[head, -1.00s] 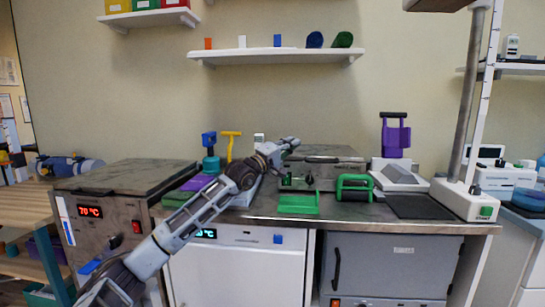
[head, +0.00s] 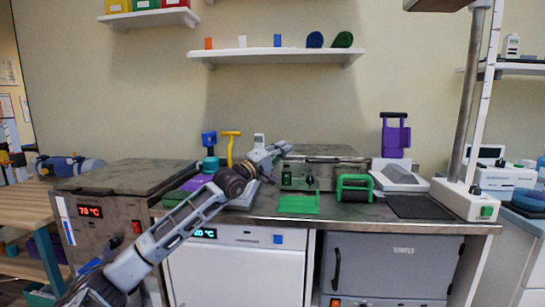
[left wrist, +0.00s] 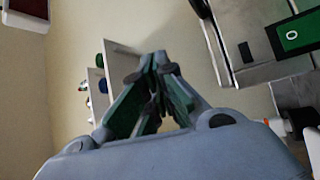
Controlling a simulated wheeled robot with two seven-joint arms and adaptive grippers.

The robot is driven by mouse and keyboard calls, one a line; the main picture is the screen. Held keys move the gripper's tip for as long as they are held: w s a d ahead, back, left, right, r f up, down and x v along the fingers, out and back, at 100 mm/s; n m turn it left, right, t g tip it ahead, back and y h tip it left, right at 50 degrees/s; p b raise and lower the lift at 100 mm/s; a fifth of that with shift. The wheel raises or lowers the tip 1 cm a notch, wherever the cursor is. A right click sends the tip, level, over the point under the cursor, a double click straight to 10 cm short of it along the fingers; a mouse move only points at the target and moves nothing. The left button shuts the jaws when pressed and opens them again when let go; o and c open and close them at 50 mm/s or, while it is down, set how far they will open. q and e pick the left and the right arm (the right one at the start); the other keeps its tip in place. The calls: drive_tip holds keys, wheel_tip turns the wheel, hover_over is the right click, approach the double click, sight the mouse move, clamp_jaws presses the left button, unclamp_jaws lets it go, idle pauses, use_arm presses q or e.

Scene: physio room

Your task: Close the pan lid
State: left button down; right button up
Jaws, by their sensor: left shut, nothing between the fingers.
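The pan is a low steel box (head: 327,178) on the middle of the counter, with a green switch and a knob on its front. Its lid (head: 325,151) appears to lie flat on top, with a bar handle (head: 322,160) along the front edge. Any small gap under the lid is too fine to tell. My left gripper (head: 284,147) is shut and empty beside the lid's left end. In the left wrist view my fingertips (left wrist: 155,62) meet, and the steel box (left wrist: 262,50) with its green switch is at the upper right. My right gripper is not in view.
A purple device (head: 396,137) is to the right. Another steel unit (head: 126,178) with a red display is at the left. A wall shelf (head: 276,56) is above.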

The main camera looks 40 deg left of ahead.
use_arm(q)
drive_tip(key=shift+v, duration=2.35)
drive_tip(key=shift+s, duration=0.1)
